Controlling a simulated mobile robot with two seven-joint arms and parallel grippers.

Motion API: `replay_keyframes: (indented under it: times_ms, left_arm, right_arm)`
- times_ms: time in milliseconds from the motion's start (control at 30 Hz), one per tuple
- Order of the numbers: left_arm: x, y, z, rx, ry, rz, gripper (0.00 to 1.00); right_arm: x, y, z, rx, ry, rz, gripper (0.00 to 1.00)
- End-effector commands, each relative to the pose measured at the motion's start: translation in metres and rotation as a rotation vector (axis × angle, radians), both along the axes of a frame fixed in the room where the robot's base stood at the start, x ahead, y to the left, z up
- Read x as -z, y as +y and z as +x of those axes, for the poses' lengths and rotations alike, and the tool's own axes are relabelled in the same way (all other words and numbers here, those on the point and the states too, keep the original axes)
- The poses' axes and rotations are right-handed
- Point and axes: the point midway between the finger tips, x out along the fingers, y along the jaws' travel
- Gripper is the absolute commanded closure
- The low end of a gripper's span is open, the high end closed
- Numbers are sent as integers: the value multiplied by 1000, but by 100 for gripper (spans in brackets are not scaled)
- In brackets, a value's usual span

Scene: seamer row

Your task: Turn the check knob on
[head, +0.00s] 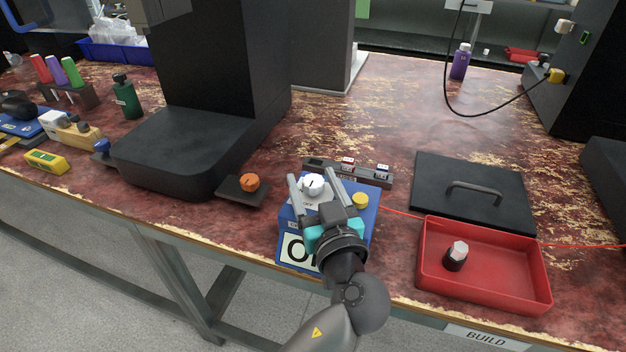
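A white knob (312,185) sits on top of a blue box (287,228), on a pale plate with small lettering I cannot read. A yellow button (360,201) is at the right of the box top.
An orange knob (249,182) on a dark plate lies left of the box. A dark rail with small blocks (378,178) stands behind it. A red tray (492,285) with a dark, white-topped piece (457,255) and a black handled lid (473,172) are right. A black machine (190,150) stands left.

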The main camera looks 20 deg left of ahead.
Motion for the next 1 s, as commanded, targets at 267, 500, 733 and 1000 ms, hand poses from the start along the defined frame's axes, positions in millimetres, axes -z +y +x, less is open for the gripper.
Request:
replay_keyframes:
  times_ms: [267,500,733,1000]
  left_arm:
    - [0,0,0,0,0,0,64]
    - [0,0,0,-1,1,1,91]
    - [0,1,0,-1,1,1,100]
    - [0,1,0,45,1,1,100]
  right_arm:
    - [2,-1,-4,1,8,-1,50]
    - [2,-2,-7,0,13,-2,50]
    - [0,-2,-6,1,8,-2,50]
    - [-1,-2,-4,2,4,-2,50]
